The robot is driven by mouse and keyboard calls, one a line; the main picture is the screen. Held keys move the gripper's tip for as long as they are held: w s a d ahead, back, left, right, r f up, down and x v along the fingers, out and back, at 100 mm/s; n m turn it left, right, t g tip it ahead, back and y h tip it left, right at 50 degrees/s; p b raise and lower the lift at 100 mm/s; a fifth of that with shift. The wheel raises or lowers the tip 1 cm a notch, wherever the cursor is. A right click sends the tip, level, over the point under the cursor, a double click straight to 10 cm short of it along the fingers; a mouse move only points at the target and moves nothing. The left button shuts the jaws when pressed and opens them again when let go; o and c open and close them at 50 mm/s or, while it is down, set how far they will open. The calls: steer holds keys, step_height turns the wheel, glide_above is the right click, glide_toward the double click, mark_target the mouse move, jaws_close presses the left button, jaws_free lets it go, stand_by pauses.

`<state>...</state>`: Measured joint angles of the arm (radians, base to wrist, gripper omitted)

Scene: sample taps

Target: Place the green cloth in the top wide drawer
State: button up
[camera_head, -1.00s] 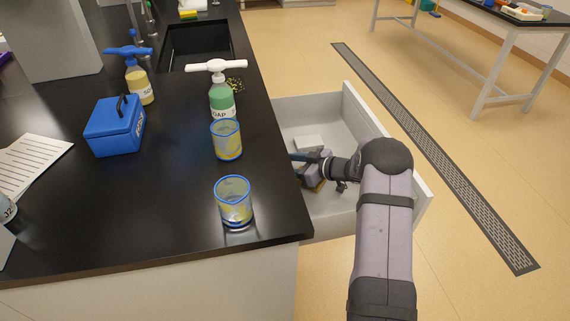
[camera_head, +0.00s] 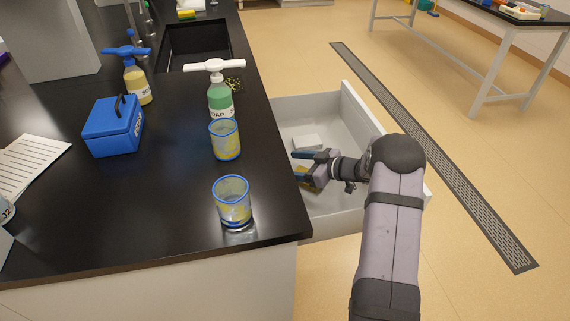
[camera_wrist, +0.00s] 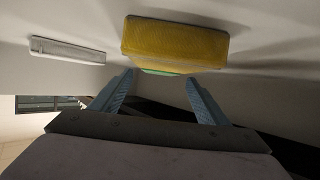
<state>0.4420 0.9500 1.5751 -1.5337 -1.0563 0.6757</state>
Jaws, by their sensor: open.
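A white drawer (camera_head: 335,209) stands pulled out beside the black counter. My gripper (camera_head: 299,167) is inside the drawer, low over its floor. Its blue fingers are spread with nothing between them; they also show in the wrist view (camera_wrist: 159,78). A yellow block (camera_wrist: 175,42) with a thin green layer, like a sponge, lies in the drawer just beyond the fingertips, apart from them. In the head view it is a small yellow patch (camera_head: 302,171) by the fingers, partly hidden. I cannot make out a separate green cloth.
A white block (camera_head: 307,142) lies farther back in the drawer, left in the wrist view (camera_wrist: 68,50). Two blue-rimmed beakers (camera_head: 225,141) (camera_head: 233,203), a green soap bottle (camera_head: 220,98) and a blue box (camera_head: 112,127) stand on the counter. The drawer walls surround my gripper.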

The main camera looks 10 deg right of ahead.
steer(key=v, duration=0.8)
steer(key=shift+s+d+r, duration=0.15)
steer(key=shift+s+d, duration=0.15)
steer(key=w+d+r+m+t+h+p, duration=0.1)
steer(key=w+r+m+t+h+p, duration=0.25)
steer(key=r+p, duration=0.7)
steer(key=s+d+r+m+g+h+p, duration=0.1)
steer(key=s+r+m+g+h+p, duration=0.15)
steer(key=r+h+p, duration=0.55)
steer(key=s+a+r+m+g+p, duration=0.1)
steer(key=s+a+r+g+p, duration=0.2)
steer(key=s, duration=0.7)
steer(key=s+a+r+m+g+y+p, duration=0.1)
steer(key=s+a+r+g+p, duration=0.3)
steer(key=s, duration=0.7)
steer(key=s+a+r+m+g+y+p, duration=0.1)
steer(key=s+a+r+g+p, duration=0.2)
steer(key=s, duration=0.7)
steer(key=a+r+p, duration=0.1)
steer(key=p, duration=0.1)
steer(key=shift+s+a+r+g+p, duration=0.2)
steer(key=shift+s+r+g+p, duration=0.1)
steer(key=shift+s+p, duration=0.1)
